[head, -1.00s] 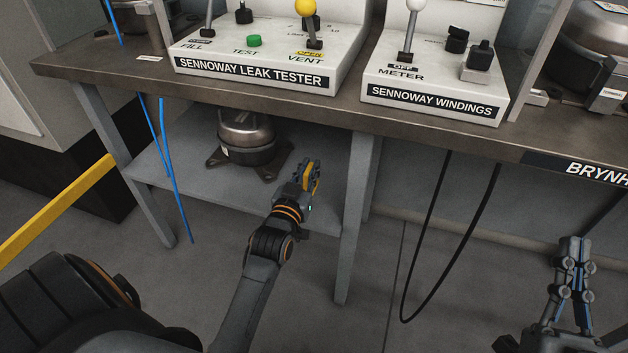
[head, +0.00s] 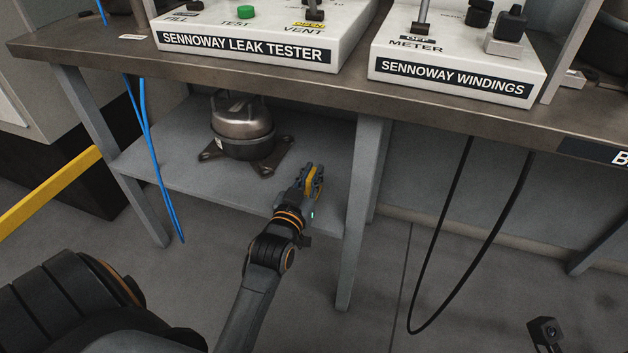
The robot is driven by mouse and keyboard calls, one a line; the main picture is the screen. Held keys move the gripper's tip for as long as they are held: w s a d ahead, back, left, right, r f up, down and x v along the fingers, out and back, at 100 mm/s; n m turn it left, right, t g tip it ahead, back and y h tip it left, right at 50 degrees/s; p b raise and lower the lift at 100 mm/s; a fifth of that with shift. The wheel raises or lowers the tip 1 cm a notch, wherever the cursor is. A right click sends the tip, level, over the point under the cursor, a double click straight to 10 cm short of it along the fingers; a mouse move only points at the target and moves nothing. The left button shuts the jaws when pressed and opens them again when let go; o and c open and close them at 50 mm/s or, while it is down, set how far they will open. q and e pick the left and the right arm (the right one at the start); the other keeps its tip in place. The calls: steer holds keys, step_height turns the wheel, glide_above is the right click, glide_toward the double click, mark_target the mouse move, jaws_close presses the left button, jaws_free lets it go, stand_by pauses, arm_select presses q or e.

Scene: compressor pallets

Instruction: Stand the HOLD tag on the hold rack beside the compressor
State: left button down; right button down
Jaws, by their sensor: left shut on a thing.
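My left gripper (head: 313,176) is shut on a small yellow piece, seen nearly edge-on between the fingers, which I take for the HOLD tag (head: 314,183). Its lettering cannot be read. The gripper is over the right front part of the grey lower shelf (head: 180,172), which looks like the hold rack. The compressor (head: 242,128), a dark metal dome on a footed base, stands on this shelf, left of and behind the gripper. There is a gap between them. Whether the tag touches the shelf cannot be told. My right gripper's fingers are out of view.
The bench top (head: 100,55) overhangs the shelf, with the leak tester (head: 250,45) and windings tester (head: 450,75) on it. A bench leg (head: 362,200) stands just right of the gripper. Blue cords (head: 150,150) hang at left, a black cable (head: 455,250) at right. Shelf right of the compressor looks bare.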

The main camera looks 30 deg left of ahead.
arm_select(q)
steer(key=shift+f, duration=0.1)
stand_by(0.3)
steer(key=c, duration=1.3)
jaws_free()
steer(key=shift+f, duration=0.1)
steer(key=shift+c, duration=0.2)
